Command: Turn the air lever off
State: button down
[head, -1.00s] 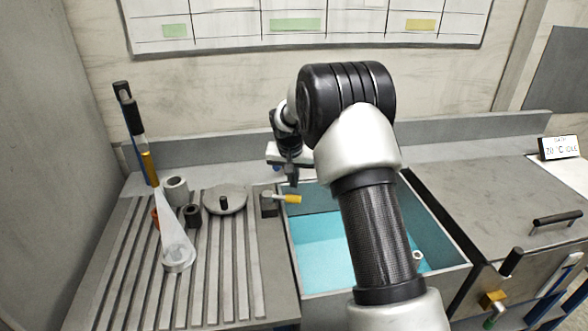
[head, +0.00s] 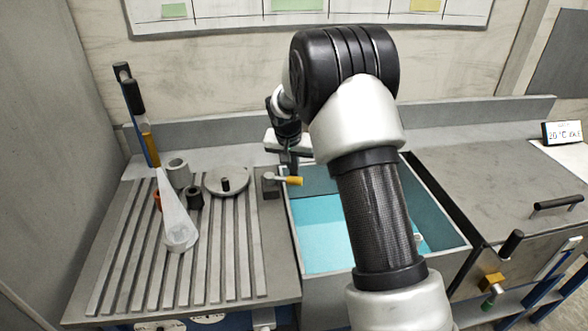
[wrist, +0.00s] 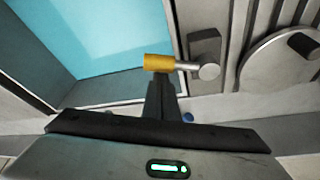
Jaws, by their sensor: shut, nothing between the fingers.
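A small lever with a yellow grip (head: 294,181) and a metal stem sits on a dark block (head: 270,188) at the sink's left rim. The grip points right, out over the sink edge. It also shows in the wrist view (wrist: 159,62), pointing left from its round pivot (wrist: 208,71). My gripper (head: 290,170) is beside the lever on its wall side, with its fingers shut and empty. In the wrist view my fingers (wrist: 161,80) end right by the yellow grip; I cannot tell if they touch it.
The sink (head: 318,240) holds blue liquid. On the ribbed board (head: 225,270) at left stand a clear cone (head: 177,225), a round lidded disc (head: 228,181) and small cylinders. A brass valve (head: 492,282) with a black handle is at lower right.

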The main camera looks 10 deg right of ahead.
aim_at(288, 178)
jog(key=shift+s+a+f+m, duration=0.1)
jog(key=shift+s+m, duration=0.1)
jog(key=shift+m, duration=0.1)
jog(key=shift+s+a+m+g+h+b, duration=0.15)
jog(key=shift+s+a+m+h+b, duration=0.1)
jog(key=shift+s+m+b, duration=0.35)
jog(key=shift+s+a+m+g+h+b, duration=0.15)
jog(key=shift+s+m+h+b, duration=0.1)
jog(key=shift+m+b, duration=0.5)
jog(key=s+m, duration=0.1)
jog(key=m, duration=0.1)
jog(key=s+a+m+g, duration=0.1)
jog(key=shift+a+m+h, duration=0.15)
jog(key=shift+m+h, duration=0.2)
jog(key=shift+h, duration=0.05)
jog(key=m, duration=0.1)
jog(key=s+a+m+g, duration=0.1)
jog(key=m, duration=0.1)
jog(key=a+m, duration=0.1)
jog(key=m, duration=0.1)
jog(key=shift+s+a+g+h+p, duration=0.25)
jog(key=shift+s+g+h+p, duration=0.05)
jog(key=shift+p, duration=0.1)
jog(key=shift+s+a, duration=0.1)
jog(key=shift+a, duration=0.1)
jog(key=shift+s+a+m, duration=0.1)
jog(key=shift+a+m, duration=0.2)
jog(key=shift+a, duration=0.1)
